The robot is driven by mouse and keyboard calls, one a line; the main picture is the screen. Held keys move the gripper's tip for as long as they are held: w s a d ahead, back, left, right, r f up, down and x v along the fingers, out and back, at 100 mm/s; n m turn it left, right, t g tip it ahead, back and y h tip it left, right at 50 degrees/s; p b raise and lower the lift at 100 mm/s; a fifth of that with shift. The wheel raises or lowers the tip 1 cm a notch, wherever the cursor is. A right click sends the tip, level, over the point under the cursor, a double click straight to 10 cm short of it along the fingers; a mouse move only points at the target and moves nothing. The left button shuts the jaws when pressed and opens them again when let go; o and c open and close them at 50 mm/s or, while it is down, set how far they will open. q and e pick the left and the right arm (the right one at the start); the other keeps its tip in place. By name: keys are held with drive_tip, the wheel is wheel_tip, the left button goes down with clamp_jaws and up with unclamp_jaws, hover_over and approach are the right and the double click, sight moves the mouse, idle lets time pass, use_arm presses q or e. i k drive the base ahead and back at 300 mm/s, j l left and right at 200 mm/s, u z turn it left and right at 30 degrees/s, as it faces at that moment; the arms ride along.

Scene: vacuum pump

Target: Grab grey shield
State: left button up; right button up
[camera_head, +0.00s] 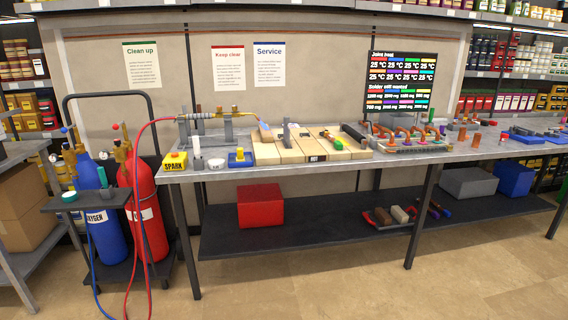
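A thin grey upright plate (287,133) stands on the light wooden boards (300,153) on the workbench, just right of the blue torch flame. It looks like the grey shield, but it is small and I cannot be sure. Neither of my grippers shows in the head view, and nothing is seen holding the plate.
The torch (220,115) rests on a grey stand at the bench's left, with a blue flame at its tip. Red (148,215) and blue (103,220) gas cylinders stand on a cart at the left. Copper pipe parts (410,132) lie farther right. The floor in front is clear.

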sight(287, 130)
drive_tip(key=i+j+z, duration=0.15)
drive_tip(key=i+z, duration=0.35)
drive_tip(key=i, duration=1.15)
